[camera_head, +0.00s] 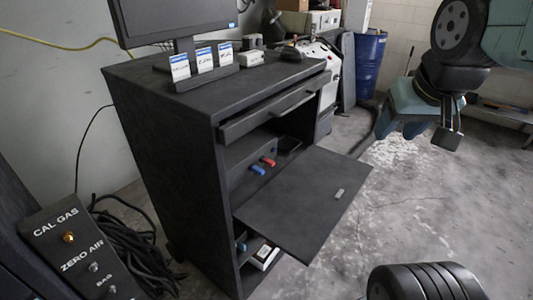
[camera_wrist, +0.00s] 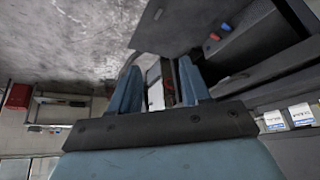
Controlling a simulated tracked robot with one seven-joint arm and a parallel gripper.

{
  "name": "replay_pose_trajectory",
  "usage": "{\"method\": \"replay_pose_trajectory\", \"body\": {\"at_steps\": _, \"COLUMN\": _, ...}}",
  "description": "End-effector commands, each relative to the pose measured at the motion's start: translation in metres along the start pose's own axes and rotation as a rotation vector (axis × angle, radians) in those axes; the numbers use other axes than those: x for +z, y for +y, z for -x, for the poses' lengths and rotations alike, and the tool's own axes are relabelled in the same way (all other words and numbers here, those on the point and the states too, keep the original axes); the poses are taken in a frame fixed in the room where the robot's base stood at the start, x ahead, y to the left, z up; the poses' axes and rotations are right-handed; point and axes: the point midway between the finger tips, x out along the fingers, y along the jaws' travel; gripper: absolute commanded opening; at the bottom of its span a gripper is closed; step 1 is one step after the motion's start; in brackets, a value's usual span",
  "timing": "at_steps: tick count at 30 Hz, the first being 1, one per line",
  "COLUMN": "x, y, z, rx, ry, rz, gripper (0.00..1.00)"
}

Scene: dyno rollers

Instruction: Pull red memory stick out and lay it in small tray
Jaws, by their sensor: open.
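The red memory stick (camera_head: 268,161) shows in the cabinet's open compartment, at the front of a dark unit (camera_head: 250,150). A blue stick (camera_head: 257,169) is beside it. In the wrist view the red stick (camera_wrist: 214,37) and blue stick (camera_wrist: 225,28) are small, near the top right. A dark, flat, tray-like thing (camera_head: 289,145) lies to the right of the unit; I cannot tell surely that it is the small tray. My gripper (camera_head: 400,131) is open and empty, well to the right of the cabinet. Its two blue fingers (camera_wrist: 160,82) stand apart in the wrist view.
The lowered flap (camera_head: 305,197) juts out below the compartment, with a drawer (camera_head: 270,110) above. A monitor (camera_head: 170,18) and cards (camera_head: 203,60) stand on top. A lower shelf holds a white box (camera_head: 264,257). Floor right of the flap is clear; a black roller (camera_head: 425,283) is in front.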

Motion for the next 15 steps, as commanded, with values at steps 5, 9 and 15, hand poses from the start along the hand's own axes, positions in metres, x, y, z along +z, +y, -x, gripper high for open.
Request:
{"method": "replay_pose_trajectory", "body": {"at_steps": 5, "x": 0.0, "y": 0.0, "z": 0.0, "rx": -0.001, "ry": -0.001, "rz": 0.0, "gripper": 0.47}}
{"method": "replay_pose_trajectory", "body": {"at_steps": 9, "x": -0.002, "y": -0.006, "z": -0.006, "rx": -0.027, "ry": -0.026, "rz": -0.022, "gripper": 0.47}}
{"method": "replay_pose_trajectory", "body": {"at_steps": 15, "x": -0.008, "y": -0.033, "z": -0.035, "rx": -0.156, "ry": -0.151, "rz": -0.145, "gripper": 0.47}}
